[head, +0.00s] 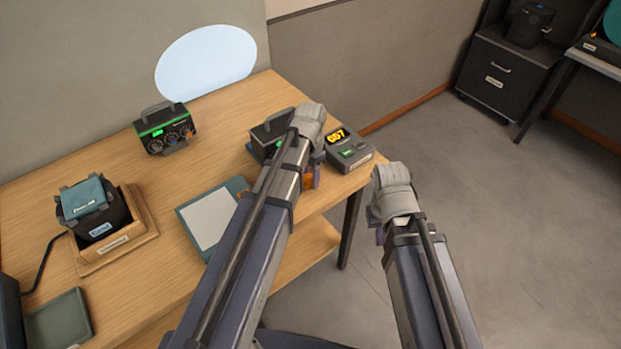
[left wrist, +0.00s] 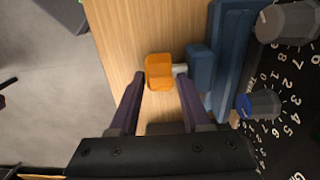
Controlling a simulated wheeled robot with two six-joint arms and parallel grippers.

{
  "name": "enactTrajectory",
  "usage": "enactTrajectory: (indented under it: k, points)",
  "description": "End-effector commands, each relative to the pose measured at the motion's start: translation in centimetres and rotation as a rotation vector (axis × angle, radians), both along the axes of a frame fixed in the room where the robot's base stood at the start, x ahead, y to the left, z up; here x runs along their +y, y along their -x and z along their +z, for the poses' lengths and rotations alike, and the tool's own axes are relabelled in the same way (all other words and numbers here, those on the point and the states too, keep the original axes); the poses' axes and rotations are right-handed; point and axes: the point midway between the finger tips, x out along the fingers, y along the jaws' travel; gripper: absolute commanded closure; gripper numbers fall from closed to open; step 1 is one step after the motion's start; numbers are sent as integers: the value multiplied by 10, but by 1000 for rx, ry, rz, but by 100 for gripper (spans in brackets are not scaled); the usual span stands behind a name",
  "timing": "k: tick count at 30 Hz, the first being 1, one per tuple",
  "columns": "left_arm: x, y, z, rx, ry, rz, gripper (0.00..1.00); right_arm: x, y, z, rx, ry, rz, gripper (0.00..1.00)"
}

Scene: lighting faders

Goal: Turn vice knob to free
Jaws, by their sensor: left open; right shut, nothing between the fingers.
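The orange vice knob (left wrist: 160,71) sits on a short pale shaft beside the blue vice (left wrist: 226,55) in the left wrist view. My left gripper (left wrist: 160,88) is open, with its two fingertips on either side of the knob's near edge. I cannot tell whether they touch it. In the head view the knob (head: 308,182) shows only as a bit of orange below my left gripper (head: 315,170). The vice clasps a black box with dials (left wrist: 285,80); in the head view this box (head: 270,130) is partly hidden by my left arm. My right gripper (head: 379,236) is shut and empty, off the table.
A grey unit with a yellow display (head: 350,150) stands close right of my left gripper. Another dial box (head: 166,130) is at the back, a wooden stand with a dark cube (head: 130,240) at left, and a clipboard (head: 208,218) in the middle.

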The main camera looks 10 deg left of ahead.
Motion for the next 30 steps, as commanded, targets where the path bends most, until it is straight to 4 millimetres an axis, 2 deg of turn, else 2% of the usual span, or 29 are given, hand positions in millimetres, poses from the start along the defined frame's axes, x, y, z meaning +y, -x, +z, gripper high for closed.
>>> enactTrajectory:
  k: [2, 15, 30]
  points:
    - [0, 0, 0, 0, 0, 0, 52, 0, 0, 0, 0, 0, 0, 100]
    - [0, 0, 0, 0, 0, 0, 100, 0, 0, 0, 0, 0, 0, 100]
    - [1, 4, 0, -55, 44, 0, 100, 0, 0, -1, 0, 0, 0, 100]
